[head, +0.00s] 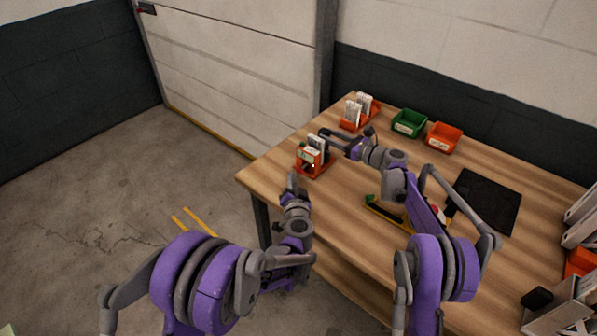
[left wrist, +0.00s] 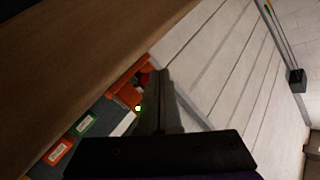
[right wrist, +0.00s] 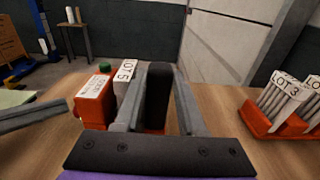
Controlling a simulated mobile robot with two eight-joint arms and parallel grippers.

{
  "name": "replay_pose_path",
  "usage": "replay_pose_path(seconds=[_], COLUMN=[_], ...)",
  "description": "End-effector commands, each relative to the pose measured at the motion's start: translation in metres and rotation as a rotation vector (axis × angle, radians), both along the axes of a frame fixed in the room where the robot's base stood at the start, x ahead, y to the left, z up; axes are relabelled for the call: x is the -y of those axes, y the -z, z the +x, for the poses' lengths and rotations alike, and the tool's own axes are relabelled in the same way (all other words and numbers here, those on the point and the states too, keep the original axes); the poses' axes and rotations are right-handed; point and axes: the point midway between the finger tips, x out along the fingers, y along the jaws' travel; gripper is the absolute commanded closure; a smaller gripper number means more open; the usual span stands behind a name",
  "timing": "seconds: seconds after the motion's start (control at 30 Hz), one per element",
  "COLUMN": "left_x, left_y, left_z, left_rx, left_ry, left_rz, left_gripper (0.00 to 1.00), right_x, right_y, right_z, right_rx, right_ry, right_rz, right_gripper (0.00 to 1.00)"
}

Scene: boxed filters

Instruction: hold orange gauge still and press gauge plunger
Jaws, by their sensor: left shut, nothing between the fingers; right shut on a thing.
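The orange gauge (head: 312,168) stands near the table's left corner, with white LOT 5 boxes (right wrist: 125,78) beside its labelled block (right wrist: 95,98). A green cap (right wrist: 104,66) sits on top of that block. My right gripper (head: 326,134) is shut around the gauge's black upright (right wrist: 157,88). My left gripper (head: 292,177) is shut and empty, just off the gauge's near left side. It enters at the left of the right wrist view (right wrist: 66,107), close to the block. In the left wrist view, its fingers (left wrist: 158,78) partly cover the gauge (left wrist: 126,88); a small green light shows there.
An orange rack of LOT 3 boxes (right wrist: 285,100) stands farther back on the wooden table (head: 330,205). Green (head: 408,123) and orange (head: 444,138) bins sit at the back. A black mat (head: 485,200) and yellow tray (head: 385,211) lie to the right.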

Motion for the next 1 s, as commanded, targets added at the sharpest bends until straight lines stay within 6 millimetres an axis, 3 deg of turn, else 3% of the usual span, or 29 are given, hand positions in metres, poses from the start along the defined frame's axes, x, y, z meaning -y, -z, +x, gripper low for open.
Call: replay_pose_path(seconds=[1.0], left_x=[0.0051], left_y=[0.0], left_z=[0.007], left_rx=[0.0], left_ry=[0.0], left_rz=[0.0], left_gripper=[1.0], right_x=[0.0001], right_y=[-0.0001], right_z=[0.0001], right_rx=[0.0], right_ry=[0.0], right_rz=[0.0], right_gripper=[1.0])
